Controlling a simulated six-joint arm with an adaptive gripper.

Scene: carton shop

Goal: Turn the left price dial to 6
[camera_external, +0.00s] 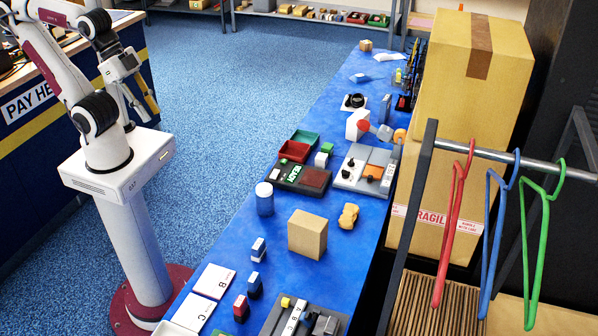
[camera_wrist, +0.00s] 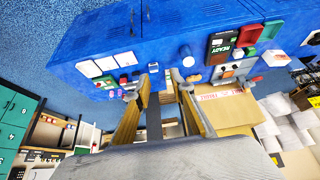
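No part that I can surely tell as the left price dial shows. A grey panel (camera_external: 367,168) on the blue table carries small dark knobs and an orange piece; its markings are too small to read. A white square plate with a black round part (camera_external: 354,101) lies farther back; I cannot tell whether it is a dial. My gripper (camera_external: 143,108) hangs at the left, well away from these things, above the floor beside the pay counter. In the wrist view my gripper's two yellowish fingers (camera_wrist: 163,82) stand apart with nothing between them.
The blue table (camera_external: 284,218) holds a tan box (camera_external: 307,234), a blue-and-white cylinder (camera_external: 264,198), a READY box (camera_external: 302,176) and letter cards (camera_external: 213,281). Large cartons (camera_external: 473,120) and a hanger rail (camera_external: 520,160) stand right. Open floor (camera_external: 240,80) lies between counter and table.

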